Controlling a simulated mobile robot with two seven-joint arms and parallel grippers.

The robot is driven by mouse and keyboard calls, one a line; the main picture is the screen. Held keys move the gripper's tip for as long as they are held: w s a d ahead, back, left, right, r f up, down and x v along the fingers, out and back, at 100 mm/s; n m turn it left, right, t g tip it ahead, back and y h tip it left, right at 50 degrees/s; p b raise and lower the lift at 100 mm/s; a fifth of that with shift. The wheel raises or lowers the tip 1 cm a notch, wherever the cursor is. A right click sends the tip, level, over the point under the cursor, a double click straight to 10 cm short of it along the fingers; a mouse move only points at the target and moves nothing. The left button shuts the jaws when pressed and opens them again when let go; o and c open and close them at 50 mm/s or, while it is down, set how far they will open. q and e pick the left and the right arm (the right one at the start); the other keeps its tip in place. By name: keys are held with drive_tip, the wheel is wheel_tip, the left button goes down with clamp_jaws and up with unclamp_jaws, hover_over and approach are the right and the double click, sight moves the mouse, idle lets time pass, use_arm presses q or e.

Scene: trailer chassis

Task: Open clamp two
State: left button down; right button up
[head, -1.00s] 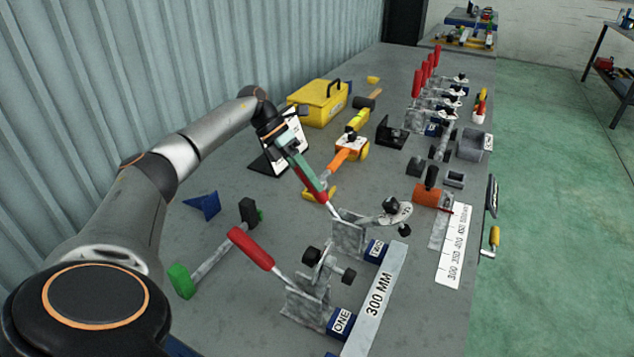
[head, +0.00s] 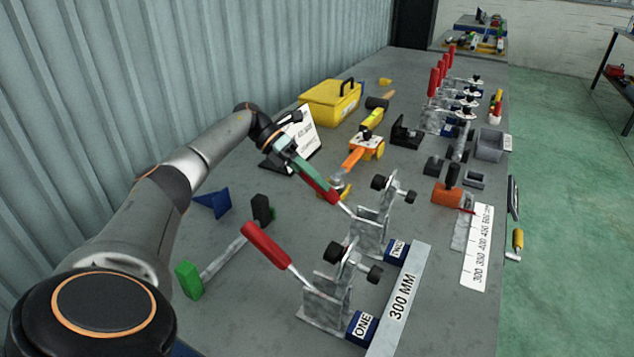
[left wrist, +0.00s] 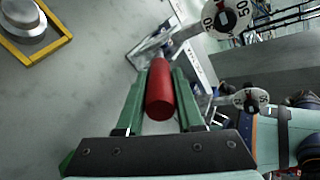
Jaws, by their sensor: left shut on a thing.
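Clamp two (head: 370,232) stands behind the blue block marked TWO (head: 397,251). Its bar with the black knob is tilted up, clear of the block. My left gripper (head: 312,180) is shut on its red handle (head: 325,192), which leans back toward the wall. In the left wrist view the red handle (left wrist: 160,92) lies between the two green fingers of the left gripper (left wrist: 155,80). Clamp one (head: 328,290), behind the block marked ONE (head: 361,327), also has its bar raised and its red handle (head: 266,245) leaning back. My right gripper is not in view.
A 300 MM bar (head: 402,300) runs along the front of both blocks. A green-ended bar clamp (head: 225,258) lies left of clamp one. An orange tool (head: 357,155), yellow toolbox (head: 331,102) and several red-handled clamps (head: 440,95) stand farther back. A printed scale (head: 478,250) lies at right.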

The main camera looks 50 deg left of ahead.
use_arm(q)
drive_tip(key=c, duration=0.5)
unclamp_jaws()
drive_tip(key=shift+c, duration=0.2)
drive_tip(key=shift+a, duration=0.1)
drive_tip(key=b+v, duration=0.1)
drive_tip(key=v, duration=0.6)
drive_tip(key=shift+a+r, duration=0.1)
drive_tip(key=shift+a, duration=0.05)
